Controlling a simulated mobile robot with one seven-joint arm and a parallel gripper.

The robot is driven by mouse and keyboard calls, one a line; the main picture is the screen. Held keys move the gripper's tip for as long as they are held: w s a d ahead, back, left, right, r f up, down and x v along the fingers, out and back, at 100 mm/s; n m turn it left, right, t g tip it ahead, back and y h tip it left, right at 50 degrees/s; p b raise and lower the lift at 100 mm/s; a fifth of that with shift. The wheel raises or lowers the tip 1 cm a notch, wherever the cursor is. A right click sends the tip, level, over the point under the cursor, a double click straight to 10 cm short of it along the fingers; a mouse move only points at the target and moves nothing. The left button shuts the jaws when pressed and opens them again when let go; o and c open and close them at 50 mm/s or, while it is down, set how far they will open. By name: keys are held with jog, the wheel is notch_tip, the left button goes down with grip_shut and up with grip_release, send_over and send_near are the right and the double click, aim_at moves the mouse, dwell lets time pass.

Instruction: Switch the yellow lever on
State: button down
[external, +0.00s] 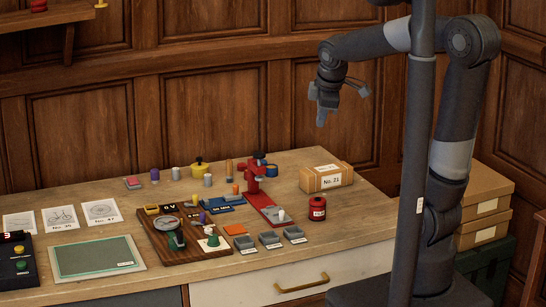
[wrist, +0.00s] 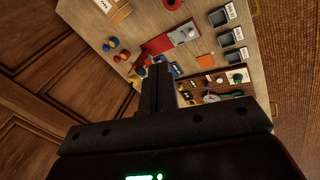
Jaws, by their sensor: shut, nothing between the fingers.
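A dark brown board (external: 185,252) lies on the table, carrying a round gauge (external: 167,224), a small display, green parts and some levers or knobs. A small yellow part (external: 152,209) sits at its back left corner; I cannot tell whether it is the yellow lever or its position. The board also shows at the right of the wrist view (wrist: 213,97), too small to pick out the lever. My gripper (external: 321,120) is shut and empty, high above the back of the table, apart from everything. Its dark fingers (wrist: 160,65) partly cover the table in the wrist view.
A red stand (external: 253,183) rises beside the board, with a red spool (external: 317,208) and a cardboard box (external: 325,177) to the right. Several grey trays (external: 270,238) lie in front. A green mat (external: 95,258) and a black box (external: 20,262) are at left.

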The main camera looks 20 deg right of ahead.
jog(key=w+a+f+n, duration=0.3)
jog(key=a+f+n, duration=0.2)
jog(key=a+n, duration=0.2)
jog(key=w+a+f+n, duration=0.4)
jog(key=a+n, duration=0.3)
jog(key=a, duration=0.4)
jog(key=w+a+f+n, duration=0.4)
jog(key=a+f+n, duration=0.2)
jog(key=a, duration=0.4)
jog(key=shift+f+n, duration=0.35)
jog(key=shift+n, duration=0.45)
jog(key=shift+w, duration=0.1)
jog(key=x, duration=0.9)
jog(key=shift+a+f, duration=0.1)
jog(key=shift+f, duration=0.2)
jog(key=w, duration=0.3)
jog(key=shift+f, duration=0.25)
jog(key=shift+w, duration=0.5)
